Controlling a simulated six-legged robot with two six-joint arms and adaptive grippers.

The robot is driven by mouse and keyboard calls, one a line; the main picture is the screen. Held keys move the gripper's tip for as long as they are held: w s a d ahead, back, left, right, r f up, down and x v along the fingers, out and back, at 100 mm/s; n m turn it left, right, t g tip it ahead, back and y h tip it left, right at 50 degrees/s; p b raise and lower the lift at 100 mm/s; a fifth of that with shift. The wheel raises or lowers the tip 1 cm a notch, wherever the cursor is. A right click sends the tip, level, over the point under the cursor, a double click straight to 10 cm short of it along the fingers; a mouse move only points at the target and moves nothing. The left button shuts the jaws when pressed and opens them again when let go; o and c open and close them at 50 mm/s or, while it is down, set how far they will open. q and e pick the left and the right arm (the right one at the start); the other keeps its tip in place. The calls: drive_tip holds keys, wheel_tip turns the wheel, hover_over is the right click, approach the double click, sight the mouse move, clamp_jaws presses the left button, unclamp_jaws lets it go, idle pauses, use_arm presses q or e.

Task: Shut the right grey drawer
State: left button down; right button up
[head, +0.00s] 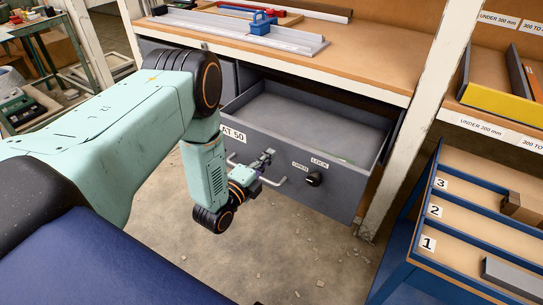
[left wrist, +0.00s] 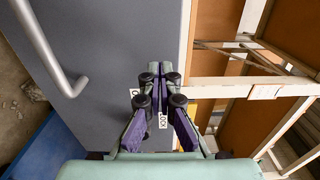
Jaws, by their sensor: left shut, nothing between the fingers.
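My left gripper (head: 268,155) is shut and empty, in front of the drawer front near the handle. In the left wrist view the shut left gripper (left wrist: 161,70) lies over the grey drawer front (left wrist: 120,35), with the handle (left wrist: 62,65) to its left. The fingers partly cover the labels there, and the knob is hidden. Whether they touch the front, I cannot tell. My right gripper is out of view.
The workbench top (head: 365,72) above the drawer holds a grey metal rail with a blue block (head: 262,22). A white post (head: 410,130) stands right of the drawer. A blue numbered rack (head: 440,235) is at the lower right. The floor (head: 290,255) before the drawer is clear except for scraps.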

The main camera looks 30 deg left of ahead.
use_arm(q)
drive_tip(key=shift+w+f+b, duration=0.1)
drive_tip(key=shift+w+b, duration=0.2)
drive_tip(key=shift+w, duration=1.05)
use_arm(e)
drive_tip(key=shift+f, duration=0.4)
use_arm(q)
drive_tip(key=shift+s, duration=0.1)
